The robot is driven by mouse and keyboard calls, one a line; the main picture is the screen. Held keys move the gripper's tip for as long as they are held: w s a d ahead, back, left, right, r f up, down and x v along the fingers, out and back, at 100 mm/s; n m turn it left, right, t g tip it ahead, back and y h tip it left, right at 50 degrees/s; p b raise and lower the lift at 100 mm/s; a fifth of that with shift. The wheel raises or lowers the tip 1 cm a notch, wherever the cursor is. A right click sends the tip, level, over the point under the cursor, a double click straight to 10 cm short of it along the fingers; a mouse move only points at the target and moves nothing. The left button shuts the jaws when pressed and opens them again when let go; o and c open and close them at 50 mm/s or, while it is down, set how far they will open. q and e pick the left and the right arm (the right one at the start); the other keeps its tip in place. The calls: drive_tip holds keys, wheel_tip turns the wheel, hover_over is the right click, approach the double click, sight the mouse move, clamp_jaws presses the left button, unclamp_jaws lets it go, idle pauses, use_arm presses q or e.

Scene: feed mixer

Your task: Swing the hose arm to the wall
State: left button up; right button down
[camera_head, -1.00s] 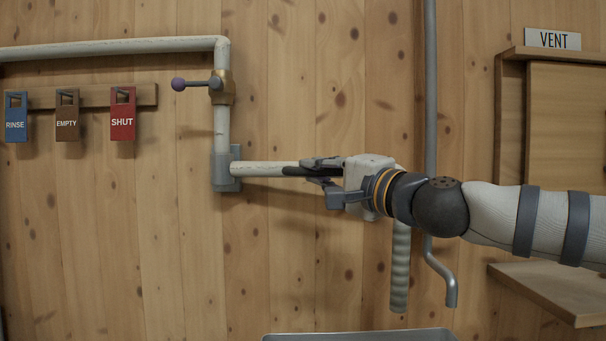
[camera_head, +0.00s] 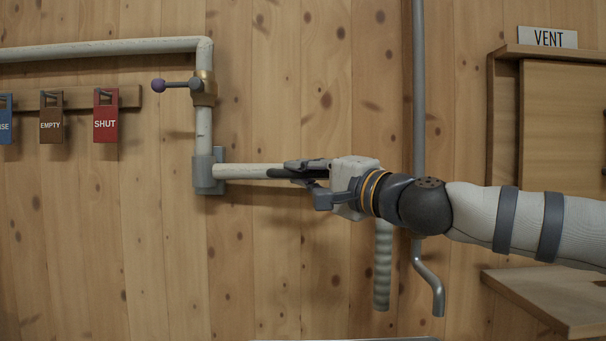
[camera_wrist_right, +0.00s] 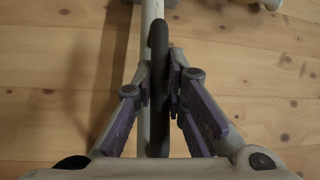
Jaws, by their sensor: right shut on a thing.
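The hose arm (camera_head: 243,171) is a pale pipe running level to the right from a grey pivot bracket (camera_head: 205,172) on the plank wall. A ribbed grey hose (camera_head: 382,265) hangs down behind my right gripper. My right gripper (camera_head: 300,172) is shut on the dark grip of the hose arm. In the right wrist view the dark grip (camera_wrist_right: 158,85) lies between the two fingers, beside the pale pipe (camera_wrist_right: 146,70). The arm's far right end is hidden by my gripper. My left gripper is not in view.
A valve with a purple knob (camera_head: 158,85) sits on the pipe above the bracket. Red SHUT tag (camera_head: 105,118) and brown EMPTY tag (camera_head: 51,120) hang at left. A vertical grey pipe (camera_head: 419,90) runs behind my arm. A wooden shelf (camera_head: 555,298) juts out at lower right.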

drive_tip(key=c, duration=1.6)
unclamp_jaws()
drive_tip(key=shift+d, duration=0.1)
drive_tip(key=v, duration=1.2)
